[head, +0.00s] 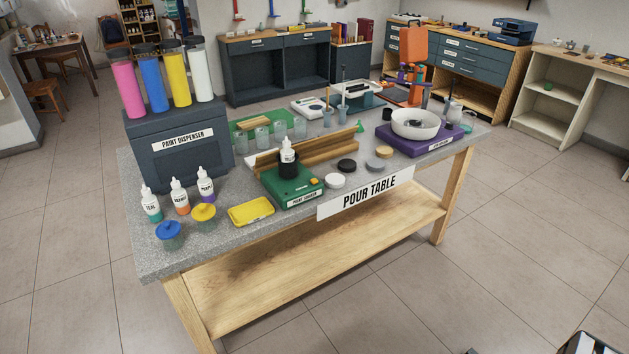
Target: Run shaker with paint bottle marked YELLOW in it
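The green paint shaker (292,194) stands near the front edge of the pour table. A white-capped bottle (288,150) stands upright in the black holder on top of it. The writing on this bottle is too small to read, and its lower part is hidden in the holder. A small orange-yellow button (315,182) shows on the shaker's right end. Three similar bottles stand at the table's left: teal (151,204), orange (180,197) and purple (205,185). My gripper's fingers are not visible in the head view.
The grey pour table (240,232) also bears a yellow tray (251,211), blue-lidded (169,236) and yellow-lidded (203,217) jars, wooden rails (325,145) behind the shaker, and a white bowl (415,124) on a purple base.

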